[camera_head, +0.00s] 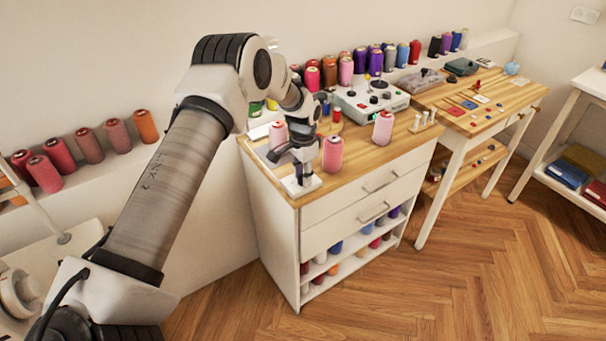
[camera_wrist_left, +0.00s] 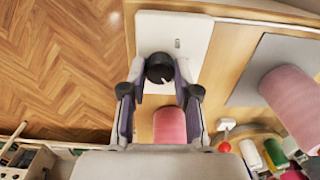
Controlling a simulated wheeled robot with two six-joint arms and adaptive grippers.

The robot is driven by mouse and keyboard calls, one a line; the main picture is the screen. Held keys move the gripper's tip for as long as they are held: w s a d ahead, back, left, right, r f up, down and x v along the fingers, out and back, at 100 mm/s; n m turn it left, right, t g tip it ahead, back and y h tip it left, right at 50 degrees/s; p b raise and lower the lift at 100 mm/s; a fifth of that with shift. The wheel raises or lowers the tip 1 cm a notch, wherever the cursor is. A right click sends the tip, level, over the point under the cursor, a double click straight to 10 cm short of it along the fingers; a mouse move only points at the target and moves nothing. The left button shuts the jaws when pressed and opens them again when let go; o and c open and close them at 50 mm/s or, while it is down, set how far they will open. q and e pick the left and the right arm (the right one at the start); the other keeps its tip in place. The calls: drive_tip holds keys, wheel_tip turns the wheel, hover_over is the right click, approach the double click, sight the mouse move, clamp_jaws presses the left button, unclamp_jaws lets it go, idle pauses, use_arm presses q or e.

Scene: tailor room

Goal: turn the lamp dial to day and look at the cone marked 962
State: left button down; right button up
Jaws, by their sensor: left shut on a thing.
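The lamp dial (camera_wrist_left: 160,67) is a black round knob with a pale pointer mark on a white plate (camera_wrist_left: 172,30). This plate (camera_head: 300,186) lies at the front left corner of the cabinet top. My left gripper (camera_wrist_left: 160,72) is shut on the dial, one fingertip on each side; it hides the dial in the head view (camera_head: 301,172). One pink cone (camera_head: 333,154) stands just right of the gripper, also seen in the wrist view (camera_wrist_left: 170,126). Another pink cone (camera_head: 278,134) stands on a grey mat (camera_wrist_left: 275,55). A third pale pink cone (camera_head: 383,128) stands farther right. No number is readable. My right gripper is out of view.
A rack of spools (camera_wrist_left: 275,152) is close to the gripper in the wrist view. Many thread cones line the wall ledge. A wooden worktable (camera_head: 520,95) stands at right. The floor in front is clear.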

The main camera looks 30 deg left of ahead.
use_arm(q)
drive_tip(key=shift+s+f, duration=0.1)
drive_tip(key=c, duration=0.8)
unclamp_jaws()
drive_tip(key=shift+c, duration=0.2)
wheel_tip(320, 180, up, 12)
